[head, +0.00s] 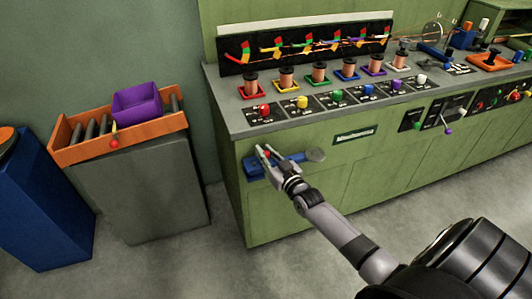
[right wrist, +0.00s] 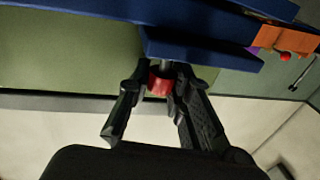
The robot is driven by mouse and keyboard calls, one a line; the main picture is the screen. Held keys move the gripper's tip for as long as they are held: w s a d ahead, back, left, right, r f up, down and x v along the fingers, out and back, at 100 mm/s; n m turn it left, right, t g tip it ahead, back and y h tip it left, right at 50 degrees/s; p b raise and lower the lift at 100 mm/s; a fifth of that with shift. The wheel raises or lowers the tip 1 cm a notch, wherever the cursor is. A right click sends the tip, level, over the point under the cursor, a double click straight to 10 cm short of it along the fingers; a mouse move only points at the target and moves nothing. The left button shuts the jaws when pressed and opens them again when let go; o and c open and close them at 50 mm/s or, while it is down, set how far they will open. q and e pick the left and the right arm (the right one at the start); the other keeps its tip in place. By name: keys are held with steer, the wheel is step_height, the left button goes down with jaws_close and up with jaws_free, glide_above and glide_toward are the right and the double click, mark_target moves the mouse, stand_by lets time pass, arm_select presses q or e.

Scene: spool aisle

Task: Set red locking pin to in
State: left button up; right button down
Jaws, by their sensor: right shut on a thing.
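The red locking pin (right wrist: 159,84) shows in the right wrist view as a red knob on a short grey shaft under a blue housing (right wrist: 190,50). My right gripper (right wrist: 158,98) has its two fingers on either side of the red knob and is shut on it. In the head view, my right gripper (head: 266,153) is at the front of the green cabinet, at the blue housing (head: 254,170). A small bit of red shows between the fingers there; the rest of the pin is hidden. My left gripper is not in view.
The green bench (head: 290,200) carries several spools and coloured knobs on top. At left, an orange roller tray (head: 85,150) holds a purple bin (head: 137,103); a red ball lever (head: 114,143) hangs there. Floor in front is clear.

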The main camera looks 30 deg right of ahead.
steer(key=c, duration=1.4)
jaws_free()
steer(key=shift+f, duration=0.25)
steer(key=shift+r, duration=0.1)
steer(key=shift+s, duration=0.2)
steer(key=s, duration=1.1)
steer(key=shift+s+a, duration=0.25)
steer(key=shift+s, duration=0.1)
